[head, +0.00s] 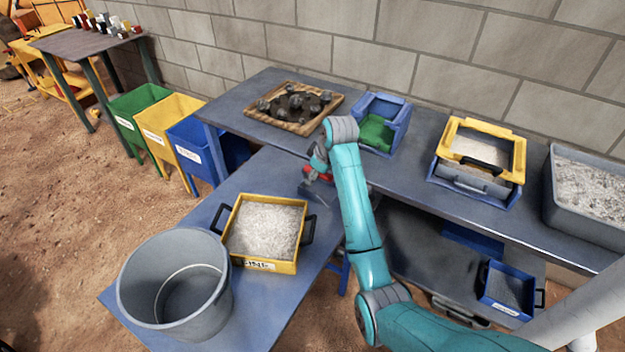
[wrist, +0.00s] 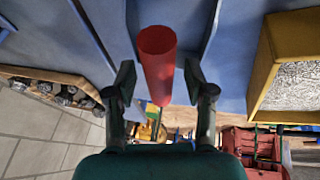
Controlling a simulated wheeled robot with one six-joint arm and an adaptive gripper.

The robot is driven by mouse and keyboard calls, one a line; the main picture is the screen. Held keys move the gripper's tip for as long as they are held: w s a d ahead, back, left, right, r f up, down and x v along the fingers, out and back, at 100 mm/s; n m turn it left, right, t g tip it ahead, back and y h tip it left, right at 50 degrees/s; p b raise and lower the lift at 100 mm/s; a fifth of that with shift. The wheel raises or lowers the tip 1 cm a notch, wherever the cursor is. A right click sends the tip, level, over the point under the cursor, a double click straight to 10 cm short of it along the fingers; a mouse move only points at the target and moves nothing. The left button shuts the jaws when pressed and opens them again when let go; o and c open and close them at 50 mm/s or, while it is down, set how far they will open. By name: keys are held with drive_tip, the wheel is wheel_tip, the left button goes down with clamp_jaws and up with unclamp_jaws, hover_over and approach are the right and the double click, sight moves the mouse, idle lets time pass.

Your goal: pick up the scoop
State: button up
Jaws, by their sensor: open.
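The scoop has a red round handle (wrist: 157,55), which stands between my gripper's two fingers (wrist: 159,78) in the wrist view. The fingers are open, with a visible gap on each side of the handle. Past the handle, a blue-grey shape with raised edges looks like the scoop's pan. In the head view my gripper (head: 318,165) is low over the near blue table, just right of the yellow tray. Only a little red of the scoop (head: 325,178) shows there; my arm hides much of the rest.
The yellow tray of pale grit (head: 238,252) and a grey bucket (head: 140,290) stand on the near table. A wooden tray of dark stones (head: 262,115), a blue box (head: 402,112) and a yellow-framed sieve (head: 500,130) stand on the back table.

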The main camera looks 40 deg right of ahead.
clamp_jaws()
drive_tip(key=shift+r, duration=0.1)
wheel_tip(320, 180, up, 10)
drive_tip(key=shift+f, duration=0.1)
idle(0.4)
